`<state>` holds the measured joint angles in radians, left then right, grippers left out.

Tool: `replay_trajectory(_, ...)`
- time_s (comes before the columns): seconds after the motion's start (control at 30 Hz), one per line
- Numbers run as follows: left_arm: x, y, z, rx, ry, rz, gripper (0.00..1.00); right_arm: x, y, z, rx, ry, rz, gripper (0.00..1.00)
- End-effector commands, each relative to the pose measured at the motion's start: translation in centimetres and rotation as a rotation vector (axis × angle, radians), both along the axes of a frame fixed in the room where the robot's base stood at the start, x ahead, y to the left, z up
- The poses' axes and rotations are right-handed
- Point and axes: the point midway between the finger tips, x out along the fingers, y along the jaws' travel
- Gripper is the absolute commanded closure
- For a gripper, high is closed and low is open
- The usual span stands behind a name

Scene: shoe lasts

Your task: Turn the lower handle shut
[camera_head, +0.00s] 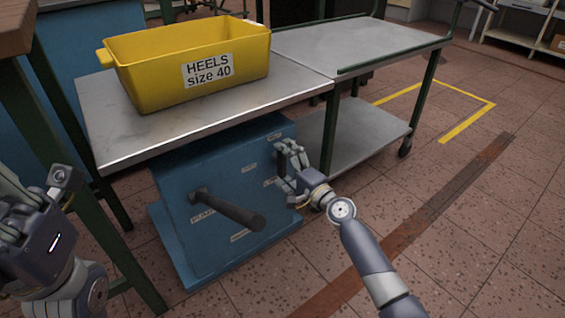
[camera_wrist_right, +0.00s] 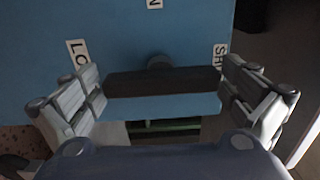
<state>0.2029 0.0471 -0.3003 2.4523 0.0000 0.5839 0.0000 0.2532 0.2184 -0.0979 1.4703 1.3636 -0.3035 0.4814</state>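A blue box (camera_head: 215,255) with white labels stands under the metal table. A long dark lever (camera_head: 230,210) sticks out from its front, by a label that seems to read PUMP. My right gripper (camera_head: 286,168) is at the right part of the box's front. My fingers hide this handle in the head view. My left gripper (camera_head: 38,190) is open and empty at far left.
The metal table (camera_head: 125,140) above the box carries a yellow bin (camera_head: 150,85) labelled HEELS size 40. A green-framed trolley (camera_head: 360,130) with a lower shelf stands right of the box. The tiled floor at right is clear.

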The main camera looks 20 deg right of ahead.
Motion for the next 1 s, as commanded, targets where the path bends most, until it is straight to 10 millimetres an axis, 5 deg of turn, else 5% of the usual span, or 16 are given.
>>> replay_trajectory(0.37, 0.0, 0.0, 0.1, 0.002, -0.002, 0.001, 1.0, -1.3, -0.4, -0.1, -0.004, 0.0, 0.001, 0.0)
replay_trajectory(0.8, 0.0, 0.0, 0.0, 0.001, -0.001, 0.0, 1.0, -9.0, -3.2, -0.1, -0.004, 0.002, 0.0, 0.0)
replay_trajectory(1.0, 0.0, 0.0, 0.0, 0.0, -0.001, 0.0, 1.0, -10.9, -4.0, 0.0, -0.002, 0.0, 0.0, 0.0)
